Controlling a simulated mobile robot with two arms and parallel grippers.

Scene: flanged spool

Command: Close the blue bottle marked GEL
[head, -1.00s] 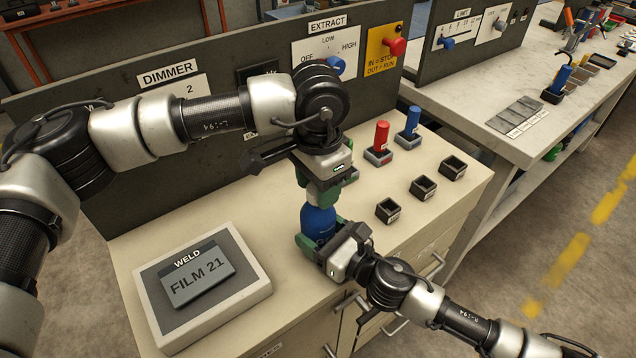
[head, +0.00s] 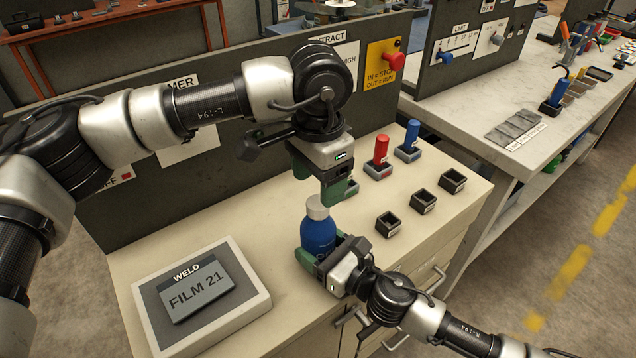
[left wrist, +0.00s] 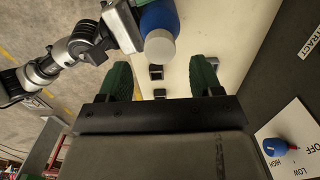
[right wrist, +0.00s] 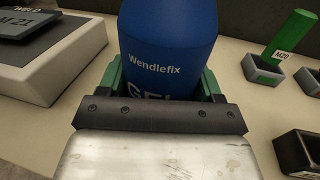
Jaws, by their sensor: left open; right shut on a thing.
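The blue bottle (head: 318,232) stands upright near the front of the cabinet top, with a pale cap (head: 317,207) on its top. The right wrist view shows "Wendlefix" and part of "GEL" on the bottle (right wrist: 170,55). My right gripper (head: 322,256) is shut on the bottle's body from the front right. My left gripper (head: 325,188) is open and empty, above and slightly behind the bottle. In the left wrist view the cap (left wrist: 160,46) is outside the space between the green fingers (left wrist: 163,80). I cannot tell whether the cap is fully screwed down.
A WELD box with a FILM 21 plate (head: 200,290) lies left of the bottle. Small dark holders (head: 388,222) stand to the right. Red (head: 381,150) and blue (head: 412,135) pegs stand in holders behind. A dark upright panel (head: 230,180) runs along the back.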

